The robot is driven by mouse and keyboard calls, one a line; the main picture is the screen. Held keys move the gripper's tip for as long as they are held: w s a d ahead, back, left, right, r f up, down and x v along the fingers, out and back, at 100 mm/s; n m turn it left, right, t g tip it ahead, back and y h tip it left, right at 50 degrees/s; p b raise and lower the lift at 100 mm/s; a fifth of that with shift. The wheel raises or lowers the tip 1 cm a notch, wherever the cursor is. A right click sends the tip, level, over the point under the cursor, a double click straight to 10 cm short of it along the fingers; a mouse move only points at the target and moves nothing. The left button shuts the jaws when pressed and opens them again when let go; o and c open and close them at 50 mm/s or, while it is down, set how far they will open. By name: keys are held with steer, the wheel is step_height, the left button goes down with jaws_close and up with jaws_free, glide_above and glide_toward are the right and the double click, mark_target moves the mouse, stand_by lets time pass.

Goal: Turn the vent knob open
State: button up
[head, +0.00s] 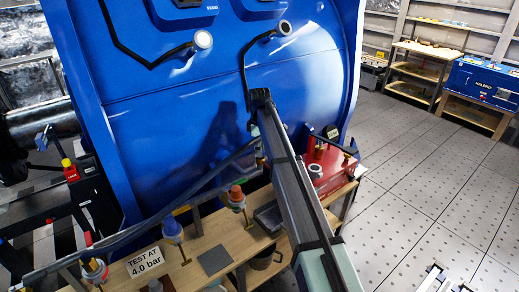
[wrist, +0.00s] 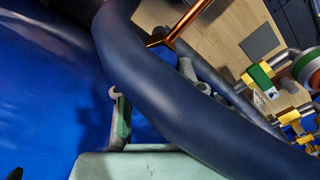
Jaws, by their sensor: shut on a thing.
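No part is clearly marked as the vent knob, and I cannot tell which it is. A valve-like fitting with a red-orange top (head: 236,192) stands on the bench; one with a blue top (head: 172,228) is to its left. The wrist view shows a fitting with a round orange and green end (wrist: 308,68) at the right. My gripper (wrist: 152,85) has fingers on both sides of a thick dark blue hose (wrist: 185,100) and appears shut on it. The hose hides much of the fingers. In the head view my arm hides the fingertips, beside the blue housing (head: 180,130).
The wooden bench (head: 205,245) holds a "TEST AT 4.0 bar" sign (head: 145,262), a grey pad (head: 214,260) and a red unit (head: 325,165). A copper-coloured rod (wrist: 185,22) shows close to the hose.

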steer(key=shift+s+f, duration=0.1)
stand_by(0.3)
steer(key=o, duration=1.1)
steer(key=shift+o, duration=0.2)
step_height(320, 180, up, 12)
